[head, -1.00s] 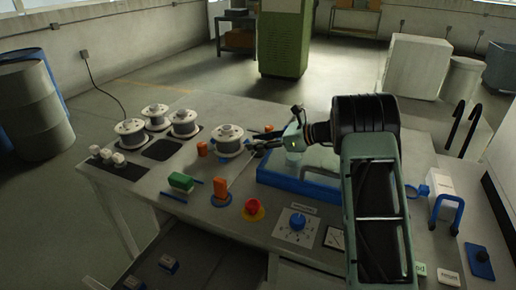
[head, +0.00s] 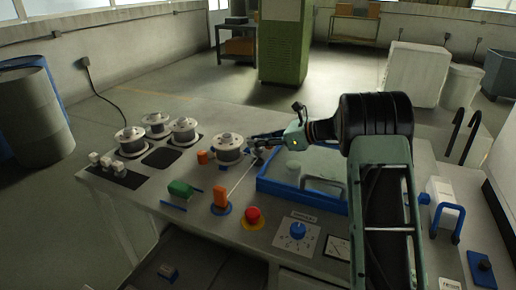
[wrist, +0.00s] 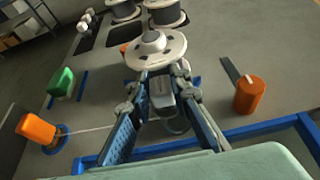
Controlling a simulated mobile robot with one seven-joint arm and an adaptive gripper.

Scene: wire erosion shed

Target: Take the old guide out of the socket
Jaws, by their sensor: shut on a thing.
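My gripper (head: 254,146) is shut on a small grey block, which I take for the old guide (wrist: 162,98). In the wrist view the block sits between the fingertips, just in front of a wire spool (wrist: 157,50). A dark round part (wrist: 178,126) shows partly below the fingers; it may be the socket, but I cannot tell whether the guide is still in it. A thin wire (wrist: 95,129) runs from an orange post (wrist: 38,128) towards the fingers.
A blue-edged tray (head: 300,199) lies right under my arm. Several spools (head: 183,130) stand at the back left. A green block (head: 180,188), red button (head: 253,214) and blue knob (head: 298,230) are in front. An orange cylinder (wrist: 250,94) stands right of the fingers.

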